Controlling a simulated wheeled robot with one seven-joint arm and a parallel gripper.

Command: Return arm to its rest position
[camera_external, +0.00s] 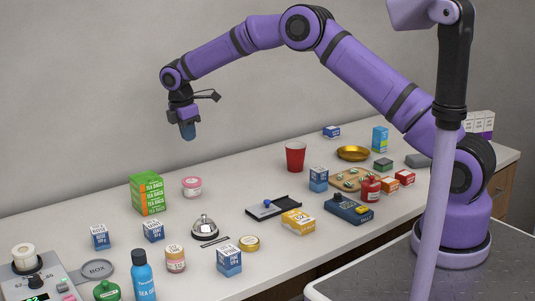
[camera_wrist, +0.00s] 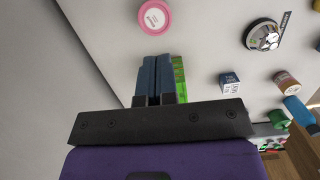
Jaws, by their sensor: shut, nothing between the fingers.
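My gripper (camera_external: 188,132) hangs at the end of my purple arm, pointing down, in the external view. It is high above the back of the counter (camera_external: 300,210), above the green tea bags box (camera_external: 147,194) and the pink-lidded jar (camera_external: 192,187). In the wrist view my gripper's blue fingers (camera_wrist: 157,82) lie side by side and are shut, with nothing seen between them. The pink lid (camera_wrist: 154,16) shows beyond the fingertips, apart from them. The green box (camera_wrist: 180,78) is partly hidden behind the fingers.
The wall is close behind my gripper. The air around the gripper is clear.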

